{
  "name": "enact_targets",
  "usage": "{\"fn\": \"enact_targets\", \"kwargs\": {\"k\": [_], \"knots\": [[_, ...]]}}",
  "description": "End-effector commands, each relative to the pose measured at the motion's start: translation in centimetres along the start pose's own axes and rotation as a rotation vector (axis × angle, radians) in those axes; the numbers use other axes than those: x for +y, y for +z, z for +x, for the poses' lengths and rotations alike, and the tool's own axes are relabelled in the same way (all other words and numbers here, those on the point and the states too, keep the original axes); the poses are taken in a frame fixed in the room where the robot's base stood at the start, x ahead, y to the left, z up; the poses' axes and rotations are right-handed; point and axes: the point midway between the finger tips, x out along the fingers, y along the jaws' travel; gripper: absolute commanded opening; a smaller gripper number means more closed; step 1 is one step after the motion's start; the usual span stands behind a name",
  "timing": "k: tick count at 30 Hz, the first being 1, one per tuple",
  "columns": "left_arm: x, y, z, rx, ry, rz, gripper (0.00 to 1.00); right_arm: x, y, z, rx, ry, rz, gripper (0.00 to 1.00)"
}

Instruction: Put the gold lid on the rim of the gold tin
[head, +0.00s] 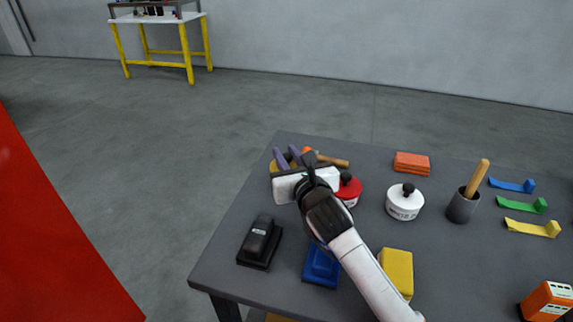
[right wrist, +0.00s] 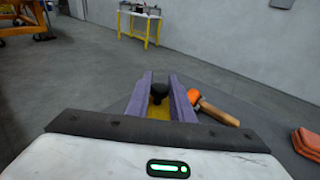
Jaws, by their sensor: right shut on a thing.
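My right gripper (head: 287,158) is over the far left corner of the table, its purple fingers pointing away from me. In the right wrist view the right gripper (right wrist: 158,95) is shut on the black knob of the gold lid (right wrist: 158,112). A small part of gold (head: 271,167) shows to the left of the fingers in the head view. The white gripper body hides most of it. I cannot tell whether the gold tin is under the lid or whether lid and rim touch. My left gripper is not in view.
An orange-headed mallet (right wrist: 212,109) lies just right of the fingers. A red tin (head: 351,187) and a white tin (head: 404,206), both with black-knobbed lids, stand to the right. A black device (head: 260,240), a blue device (head: 321,266) and a yellow block (head: 397,270) are nearer.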

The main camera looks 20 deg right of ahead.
Motion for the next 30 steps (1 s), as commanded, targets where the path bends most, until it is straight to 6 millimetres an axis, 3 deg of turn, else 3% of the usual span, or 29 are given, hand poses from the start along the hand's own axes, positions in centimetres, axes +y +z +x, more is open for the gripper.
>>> {"fn": "enact_targets", "kwargs": {"k": [4,16,17,20,30], "knots": [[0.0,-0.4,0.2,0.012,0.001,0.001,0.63,0.0,-2.1,0.3,0.002,-0.001,0.002,0.00],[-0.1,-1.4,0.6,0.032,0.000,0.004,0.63,0.0,-2.6,0.4,0.000,-0.001,0.000,0.00],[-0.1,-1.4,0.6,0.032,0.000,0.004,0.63,0.0,-2.6,0.4,0.000,-0.001,0.000,0.22],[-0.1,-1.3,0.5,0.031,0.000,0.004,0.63,0.0,-2.5,0.4,0.000,-0.001,0.000,0.39],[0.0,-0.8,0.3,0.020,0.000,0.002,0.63,0.0,-2.2,0.3,-0.001,-0.001,0.001,0.39]]}}
